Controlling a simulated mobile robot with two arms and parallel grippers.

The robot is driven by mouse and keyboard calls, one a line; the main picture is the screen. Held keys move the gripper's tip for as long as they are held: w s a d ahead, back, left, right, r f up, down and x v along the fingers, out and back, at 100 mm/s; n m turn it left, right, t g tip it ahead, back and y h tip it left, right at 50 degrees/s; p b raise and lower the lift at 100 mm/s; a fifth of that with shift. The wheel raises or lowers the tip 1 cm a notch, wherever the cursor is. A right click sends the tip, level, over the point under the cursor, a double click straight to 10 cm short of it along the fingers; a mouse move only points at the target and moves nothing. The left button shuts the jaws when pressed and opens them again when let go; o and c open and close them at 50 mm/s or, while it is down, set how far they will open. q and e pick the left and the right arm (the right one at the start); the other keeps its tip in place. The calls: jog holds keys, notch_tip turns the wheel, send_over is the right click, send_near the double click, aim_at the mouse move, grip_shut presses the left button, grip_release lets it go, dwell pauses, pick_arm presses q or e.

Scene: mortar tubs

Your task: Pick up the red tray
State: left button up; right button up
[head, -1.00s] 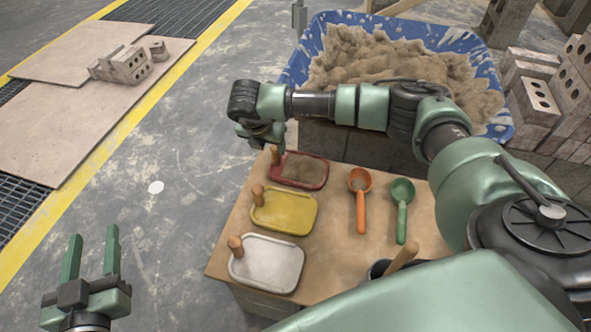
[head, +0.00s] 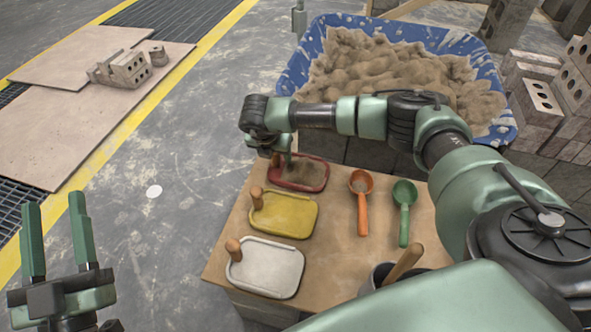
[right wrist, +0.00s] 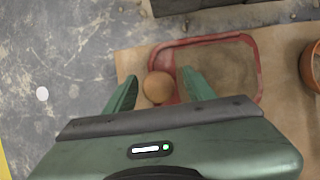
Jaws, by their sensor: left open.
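The red tray (head: 313,186) lies at the far left corner of the wooden tabletop, with some mortar in it. In the right wrist view the red tray (right wrist: 258,78) shows its round wooden handle end (right wrist: 157,87) at its left edge. My right gripper (right wrist: 158,85) is open, its fingers on either side of that handle in the picture and not visibly touching it. In the head view my right gripper (head: 283,158) is over the tray's left end and partly hides the handle. My left gripper (head: 54,200) is open and empty over the floor at lower left.
A yellow tray (head: 290,215) and a white tray (head: 268,270) lie nearer on the tabletop (head: 335,250). An orange scoop (head: 361,200) and a green scoop (head: 403,205) lie to the right. A blue tub (head: 300,62) of mortar stands behind.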

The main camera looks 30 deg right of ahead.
grip_shut()
jog(key=shift+r, duration=0.1)
dwell(1.2)
